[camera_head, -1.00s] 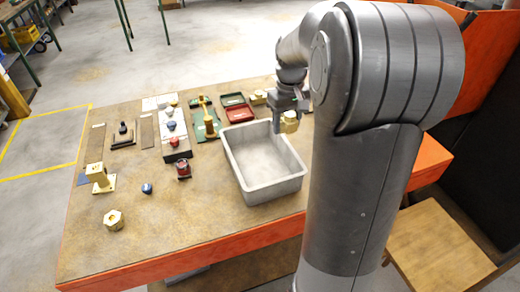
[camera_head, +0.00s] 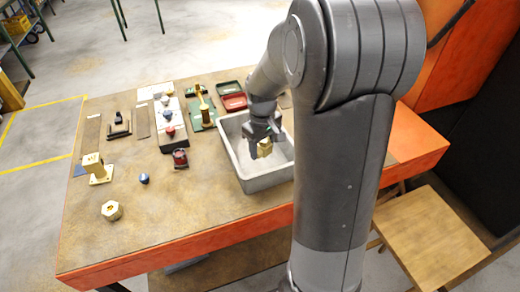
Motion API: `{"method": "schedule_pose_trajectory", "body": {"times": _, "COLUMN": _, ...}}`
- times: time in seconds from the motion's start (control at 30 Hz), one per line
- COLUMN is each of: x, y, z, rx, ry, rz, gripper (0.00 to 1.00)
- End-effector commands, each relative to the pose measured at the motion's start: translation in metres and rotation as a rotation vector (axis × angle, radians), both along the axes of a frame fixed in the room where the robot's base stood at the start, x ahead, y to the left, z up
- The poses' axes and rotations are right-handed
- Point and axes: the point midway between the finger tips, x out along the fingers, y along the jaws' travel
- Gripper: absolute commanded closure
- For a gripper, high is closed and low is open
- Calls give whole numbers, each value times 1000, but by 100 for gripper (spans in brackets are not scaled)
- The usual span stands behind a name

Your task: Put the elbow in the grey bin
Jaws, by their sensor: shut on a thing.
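The grey bin (camera_head: 255,184) is an open rectangular tray standing on the bench, right of its middle. My gripper (camera_head: 263,143) is over the inside of the bin and points down. It is shut on a small brass piece, the elbow (camera_head: 265,150), which shows at the fingertips. I cannot tell whether the elbow touches the bin floor or hangs just above it. My arm stands at the right and hides part of the bench behind it.
On the bench (camera_head: 180,220) stand a brass hex piece (camera_head: 111,210), a brass piece on a flange (camera_head: 97,168), a blue knob (camera_head: 144,178) and a red-black part (camera_head: 180,158). Green (camera_head: 229,87) and red (camera_head: 234,102) trays lie behind the bin.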

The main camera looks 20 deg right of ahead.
Motion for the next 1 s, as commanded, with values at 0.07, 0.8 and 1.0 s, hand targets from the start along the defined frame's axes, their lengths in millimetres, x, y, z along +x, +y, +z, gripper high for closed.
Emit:
{"method": "schedule_pose_trajectory", "body": {"times": 0.07, "x": 0, "y": 0, "z": -9, "rx": 0, "ry": 0, "rz": 0, "gripper": 89}}
{"method": "schedule_pose_trajectory", "body": {"times": 0.8, "x": 1, "y": 0, "z": -54, "rx": 0, "ry": -2, "rz": 0, "gripper": 89}}
{"method": "schedule_pose_trajectory", "body": {"times": 1.0, "x": 0, "y": 0, "z": -55, "rx": -1, "ry": -1, "rz": 0, "gripper": 35}}
